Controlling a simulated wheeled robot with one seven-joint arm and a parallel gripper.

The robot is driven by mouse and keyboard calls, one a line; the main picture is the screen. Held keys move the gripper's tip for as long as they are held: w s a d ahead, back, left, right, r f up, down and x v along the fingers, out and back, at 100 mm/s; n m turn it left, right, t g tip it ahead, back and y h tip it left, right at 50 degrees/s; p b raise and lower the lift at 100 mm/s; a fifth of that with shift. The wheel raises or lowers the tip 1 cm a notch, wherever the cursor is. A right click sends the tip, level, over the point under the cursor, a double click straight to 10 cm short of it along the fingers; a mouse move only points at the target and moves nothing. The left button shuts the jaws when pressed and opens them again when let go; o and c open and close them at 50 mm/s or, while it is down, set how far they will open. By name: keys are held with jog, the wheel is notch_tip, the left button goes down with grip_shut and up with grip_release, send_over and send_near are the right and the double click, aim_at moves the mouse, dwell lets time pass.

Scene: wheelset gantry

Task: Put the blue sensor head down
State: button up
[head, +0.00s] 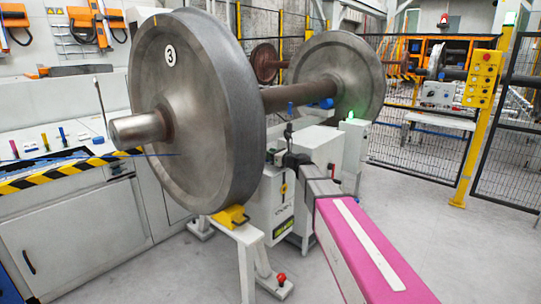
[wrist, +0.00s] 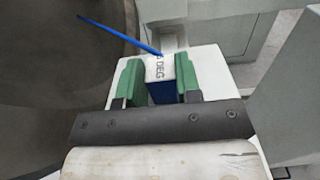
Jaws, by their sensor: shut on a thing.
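The blue sensor head (wrist: 163,91) is in my gripper (wrist: 160,80) in the wrist view. It is a block with a blue side and a pale top face marked "DEG". The two green jaws stand on either side of it, shut on it. A thin blue rod (wrist: 118,34) runs from near its top toward the upper left. A white surface (wrist: 213,62) lies behind and below it; I cannot tell whether the block touches it. In the head view my gripper (head: 273,157) is small, at the end of my arm beside the large wheel, and the block is not clear there.
The near wheel (head: 205,110) of the wheelset stands close left of my gripper, with its axle (head: 295,95) running to the far wheel (head: 340,75). A white cabinet (head: 318,148) is close behind. A striped-edge bench (head: 70,230) stands left. Floor at right is clear before a fence.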

jog(key=shift+f, duration=0.1)
jog(key=o, duration=1)
jog(key=shift+c, duration=0.2)
jog(key=shift+s+d, duration=0.15)
jog(key=v, duration=1.1)
jog(key=shift+s+d, duration=0.2)
jog(key=shift+s, duration=0.05)
